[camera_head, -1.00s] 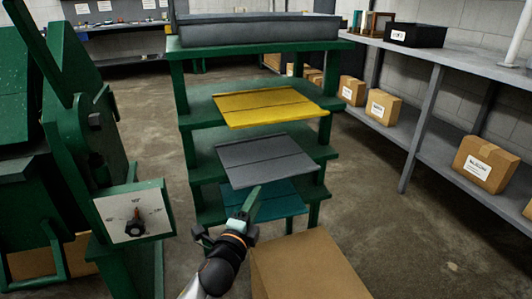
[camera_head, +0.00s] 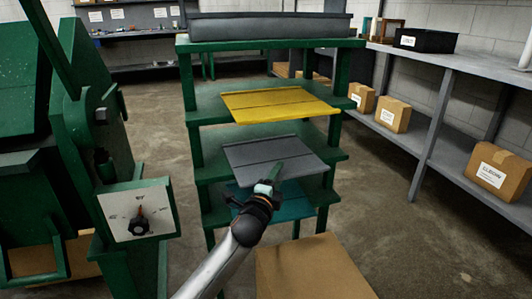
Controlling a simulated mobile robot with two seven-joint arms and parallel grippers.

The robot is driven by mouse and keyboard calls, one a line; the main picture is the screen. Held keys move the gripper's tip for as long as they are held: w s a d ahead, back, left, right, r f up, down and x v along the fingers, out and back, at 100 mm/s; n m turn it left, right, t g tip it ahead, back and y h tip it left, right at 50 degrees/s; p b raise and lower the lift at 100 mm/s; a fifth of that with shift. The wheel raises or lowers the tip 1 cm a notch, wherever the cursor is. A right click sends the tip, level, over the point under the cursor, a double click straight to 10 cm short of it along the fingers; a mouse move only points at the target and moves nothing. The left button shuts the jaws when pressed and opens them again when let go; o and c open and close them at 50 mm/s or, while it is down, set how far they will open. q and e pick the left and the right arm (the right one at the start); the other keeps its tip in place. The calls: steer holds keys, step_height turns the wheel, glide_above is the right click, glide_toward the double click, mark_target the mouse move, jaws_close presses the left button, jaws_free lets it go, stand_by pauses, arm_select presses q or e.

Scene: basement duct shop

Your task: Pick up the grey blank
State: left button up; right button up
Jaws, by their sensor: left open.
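The grey blank (camera_head: 262,152) is a flat sheet with a crease line. It lies on a middle shelf of the green rack (camera_head: 215,172), its front edge sticking out past the shelf. My left gripper (camera_head: 273,177) is open at the front edge of the grey blank, and one green finger overlaps it in the picture. I cannot tell whether it touches. My wrist hides part of the teal blank (camera_head: 290,207) on the shelf below. A yellow blank (camera_head: 278,106) lies on the shelf above. My right gripper is not in view.
A green machine with a dial plate (camera_head: 138,212) stands close on the left. A cardboard box (camera_head: 312,268) stands on the floor in front of the rack. Grey shelving (camera_head: 440,130) with boxes lines the right, with open floor between it and the rack.

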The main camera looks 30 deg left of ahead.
arm_select(q)
steer(key=shift+w, duration=0.1)
jaws_close()
stand_by(0.3)
steer(key=shift+r, duration=0.1)
stand_by(1.0)
